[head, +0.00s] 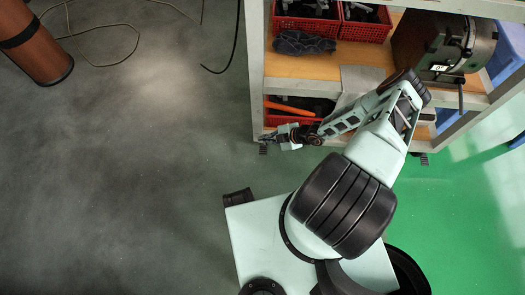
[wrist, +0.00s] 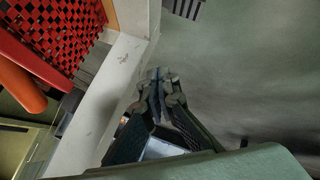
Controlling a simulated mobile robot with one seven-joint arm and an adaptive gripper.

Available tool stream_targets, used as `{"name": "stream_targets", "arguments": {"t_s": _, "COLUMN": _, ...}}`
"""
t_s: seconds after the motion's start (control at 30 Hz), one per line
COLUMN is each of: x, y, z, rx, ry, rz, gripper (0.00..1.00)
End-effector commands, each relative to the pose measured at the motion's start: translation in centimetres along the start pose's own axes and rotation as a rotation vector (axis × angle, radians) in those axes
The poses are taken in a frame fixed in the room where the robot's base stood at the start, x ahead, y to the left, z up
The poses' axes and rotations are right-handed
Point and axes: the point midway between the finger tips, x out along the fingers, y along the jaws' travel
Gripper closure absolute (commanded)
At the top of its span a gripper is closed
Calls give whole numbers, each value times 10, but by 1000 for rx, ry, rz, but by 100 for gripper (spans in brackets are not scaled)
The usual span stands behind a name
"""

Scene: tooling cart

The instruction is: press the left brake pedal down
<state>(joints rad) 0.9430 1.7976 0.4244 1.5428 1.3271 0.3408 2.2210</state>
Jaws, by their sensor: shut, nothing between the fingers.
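The left brake pedal (head: 263,150) is a small dark ribbed plate low at the cart's left front corner. In the wrist view the same pedal (wrist: 186,8) shows at the top edge, partly cut off by the frame. My gripper (head: 266,139) is shut and empty, its fingertips close to the pedal in the head view. In the wrist view the closed fingertips (wrist: 158,82) point toward the pedal, with a gap in the picture between them. I see no contact, and the height between them is hard to judge.
The tooling cart's pale frame (wrist: 125,85) runs close beside my fingers. Red crates (head: 305,20) and a grey machine (head: 440,45) stand on its shelves. A second pedal (head: 422,159) is at the right corner. The floor to the left is mostly clear, with a cable (head: 222,70).

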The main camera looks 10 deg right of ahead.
Motion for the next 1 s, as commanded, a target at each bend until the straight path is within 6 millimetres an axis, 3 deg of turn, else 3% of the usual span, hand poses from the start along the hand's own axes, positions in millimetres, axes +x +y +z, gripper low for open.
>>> {"name": "stream_targets", "arguments": {"t_s": 0.27, "x": 10, "y": -7, "z": 7, "rx": -1, "ry": 0, "rz": -2, "gripper": 100}}
{"name": "stream_targets", "arguments": {"t_s": 0.8, "x": 58, "y": -42, "z": 41, "rx": -2, "ry": 1, "rz": -2, "gripper": 100}}
{"name": "stream_targets", "arguments": {"t_s": 1.0, "x": 62, "y": -45, "z": 45, "rx": -1, "ry": 0, "rz": -1, "gripper": 100}}
